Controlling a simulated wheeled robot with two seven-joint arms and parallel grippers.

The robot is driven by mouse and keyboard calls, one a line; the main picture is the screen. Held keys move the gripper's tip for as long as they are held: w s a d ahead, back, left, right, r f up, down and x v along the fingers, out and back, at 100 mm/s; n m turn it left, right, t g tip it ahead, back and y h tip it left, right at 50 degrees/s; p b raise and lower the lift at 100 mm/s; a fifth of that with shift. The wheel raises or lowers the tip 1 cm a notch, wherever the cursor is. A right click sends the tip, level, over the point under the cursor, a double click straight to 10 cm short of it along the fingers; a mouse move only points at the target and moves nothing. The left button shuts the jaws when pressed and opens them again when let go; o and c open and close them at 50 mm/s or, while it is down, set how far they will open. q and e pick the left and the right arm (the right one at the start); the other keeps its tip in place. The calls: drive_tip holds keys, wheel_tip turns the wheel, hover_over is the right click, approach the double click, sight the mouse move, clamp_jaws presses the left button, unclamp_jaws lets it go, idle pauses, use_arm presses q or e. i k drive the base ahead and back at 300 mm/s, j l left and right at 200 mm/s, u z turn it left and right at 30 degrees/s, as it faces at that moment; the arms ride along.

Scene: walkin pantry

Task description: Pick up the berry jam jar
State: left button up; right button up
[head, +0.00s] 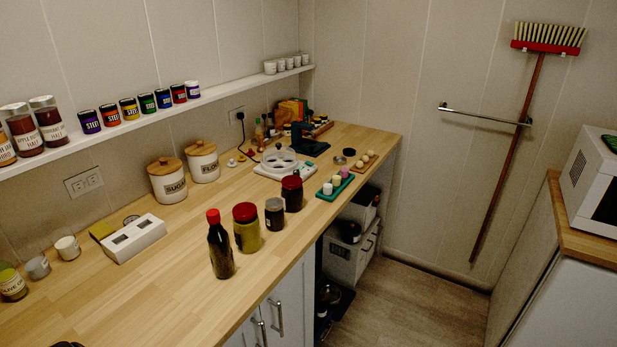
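No label reading berry jam can be made out, so I cannot tell for sure which jar it is. A dark jar with a red lid (292,194) stands upright on the wooden counter, at the far end of a row near the front edge. Beside it stands a smaller dark jar with a grey lid (275,214). Dark red jars (50,124) with labels stand on the wall shelf at the left; their labels are hard to read. Neither of my grippers is clearly in view; a small dark shape (68,345) shows at the bottom edge.
A red-capped bottle (220,248) and a red-lidded yellowish jar (246,229) stand in the same row. Sugar (168,184) and flour (203,164) canisters stand by the wall. A white box (134,238) is left. The near counter is clear. A microwave (592,180) is right.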

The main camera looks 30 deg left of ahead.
sight(292, 189)
drive_tip(key=i+l+u, duration=0.1)
drive_tip(key=i+u, duration=0.3)
drive_tip(key=i+l+u, duration=0.2)
drive_tip(key=i+u, duration=0.15)
drive_tip(key=i+l+u, duration=0.75)
